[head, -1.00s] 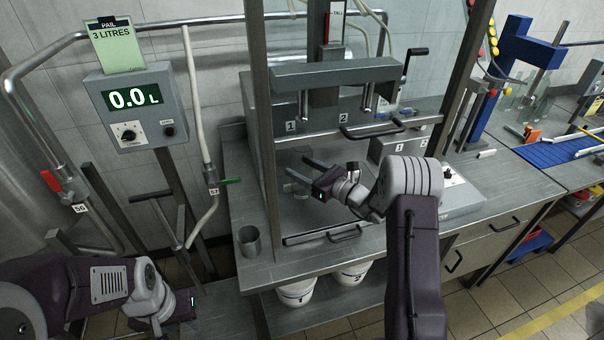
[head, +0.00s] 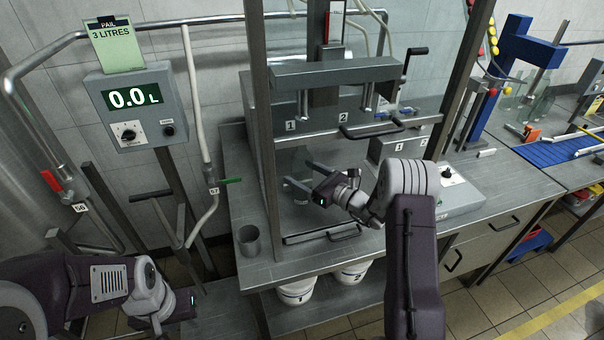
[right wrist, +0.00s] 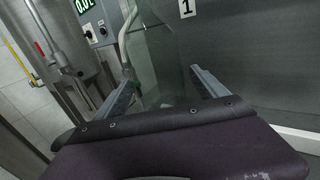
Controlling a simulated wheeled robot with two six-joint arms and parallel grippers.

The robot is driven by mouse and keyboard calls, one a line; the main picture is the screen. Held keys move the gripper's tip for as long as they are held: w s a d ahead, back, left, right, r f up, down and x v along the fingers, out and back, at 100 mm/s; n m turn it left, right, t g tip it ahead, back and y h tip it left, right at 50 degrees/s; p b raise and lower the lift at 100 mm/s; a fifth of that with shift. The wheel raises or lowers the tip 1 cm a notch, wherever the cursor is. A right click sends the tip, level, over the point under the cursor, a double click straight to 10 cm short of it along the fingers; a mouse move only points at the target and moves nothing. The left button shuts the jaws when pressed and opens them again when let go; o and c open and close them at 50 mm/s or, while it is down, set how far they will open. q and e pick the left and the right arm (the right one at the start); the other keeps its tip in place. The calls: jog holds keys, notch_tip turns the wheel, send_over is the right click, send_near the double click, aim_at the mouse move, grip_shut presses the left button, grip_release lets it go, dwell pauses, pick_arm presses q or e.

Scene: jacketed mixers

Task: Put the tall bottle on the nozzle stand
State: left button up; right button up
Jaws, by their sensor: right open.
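My right gripper (head: 300,174) is open, its two fingers pointing left inside the steel frame below nozzle 1 (head: 303,103). In the right wrist view, a faint, greenish clear glass shape (right wrist: 160,62) stands between and beyond the open fingers (right wrist: 163,88). It looks like a tall bottle, but its outline is too faint to be sure, and I cannot tell whether the fingers touch it. Nozzle 2 (head: 367,97) hangs beside nozzle 1. My left gripper (head: 188,304) is low at the left, away from the bench; its fingers are too dark to read.
A grey metal cup (head: 249,241) stands on the bench's left edge. Clear glass bottles (head: 538,95) stand at the back right near a blue conveyor (head: 560,152). The frame's upright posts (head: 262,120) and a front handle (head: 343,232) are close to my right arm.

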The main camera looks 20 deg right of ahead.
jog(key=b+v, duration=0.1)
jog(key=v, duration=1)
jog(key=shift+s+d, duration=0.15)
jog(key=shift+s, duration=0.15)
jog(key=s+a+f+n+g, duration=0.3)
jog(key=s+a+n+g, duration=0.3)
jog(key=s+a+g, duration=0.15)
jog(key=s+a+f+n+g, duration=0.4)
jog(key=s+a+n+g, duration=0.25)
jog(key=s, duration=0.25)
jog(key=s+d+f+n+g+h, duration=0.2)
jog(key=s+d+f+n+h, duration=0.1)
jog(key=s+n+h, duration=0.6)
jog(key=w+d+n+t, duration=0.1)
jog(key=n, duration=0.1)
jog(key=w+d+n+h, duration=0.1)
jog(key=n, duration=0.1)
jog(key=w+d+n+t, duration=0.1)
jog(key=d+n, duration=0.1)
jog(key=n, duration=0.1)
jog(key=shift+d+r+t, duration=0.1)
jog(key=shift+r+t, duration=0.2)
jog(key=shift+r, duration=0.05)
